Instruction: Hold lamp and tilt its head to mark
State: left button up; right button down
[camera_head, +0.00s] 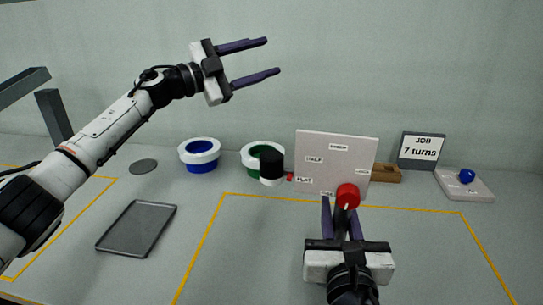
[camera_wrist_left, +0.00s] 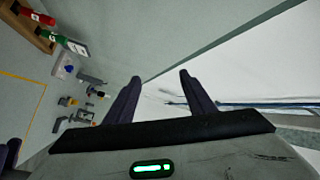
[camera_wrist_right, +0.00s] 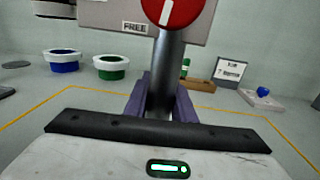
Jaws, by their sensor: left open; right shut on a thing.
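The lamp has a dark post (camera_wrist_right: 168,72), a pale board (camera_head: 335,150) with labels including FLAT, HALF and FREE, and a red knob (camera_head: 347,196) with a white line. A black and white cylinder (camera_head: 271,168), seemingly the lamp head, sits at the board's left; a small red tip (camera_head: 290,177) lies between it and the FLAT label. My right gripper (camera_head: 340,212) is shut on the post below the knob; its fingers (camera_wrist_right: 163,103) flank the post in the right wrist view. My left gripper (camera_head: 273,56) is open and empty, raised high above and left of the board.
A blue-and-white round container (camera_head: 199,149) and a green-and-white one (camera_head: 250,150) stand behind. A grey tray (camera_head: 137,228) lies at left. A wooden block (camera_head: 386,173), a "7 turns" sign (camera_head: 421,150) and a pad with a blue knob (camera_head: 467,176) stand at right.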

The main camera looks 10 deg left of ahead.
pick_arm(q)
jog(key=s+d+m+g, duration=0.6)
jog(key=s+d+g, duration=0.2)
jog(key=d, duration=0.5)
jog(key=g+y, duration=0.4)
jog(key=y, duration=1.2)
send_over(271, 155)
jog(key=shift+m, duration=0.3)
notch_tip(271, 155, down, 11)
jog(key=shift+w+f, duration=0.1)
jog(key=shift+f, duration=0.05)
jog(key=shift+c, duration=0.5)
grip_shut()
